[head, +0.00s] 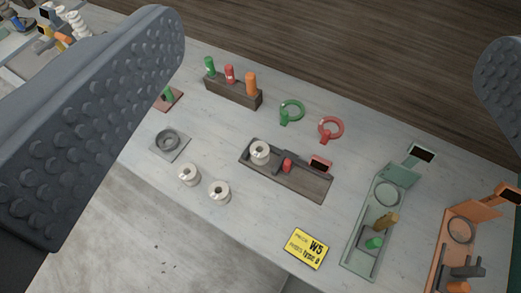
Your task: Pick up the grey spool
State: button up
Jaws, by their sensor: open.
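My gripper (333,60) is open and empty, its studded pads large at the left and right edges of the view, above the work table. A dark grey round piece with a raised rim (167,139) sits on a square grey plate (178,153) at the table's left. Two pale off-white spools, one (189,175) and another (219,192), stand on the table just below it. A third pale spool (260,152) sits in a dark tray (313,188). I cannot tell for certain which piece is the grey spool. The gripper touches none of them.
A brown block (232,93) holds green, red and orange pegs. A green ring (292,110) and red ring (331,128) lie nearby. A yellow card (307,248), green station (360,238) and orange station (449,232) stand at right. The table's front edge is bare.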

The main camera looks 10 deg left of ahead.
aim_at(259, 151)
jog(key=k, duration=1.15)
jog(key=u, duration=0.5)
jog(key=i, duration=1.8)
jog(key=z, duration=0.65)
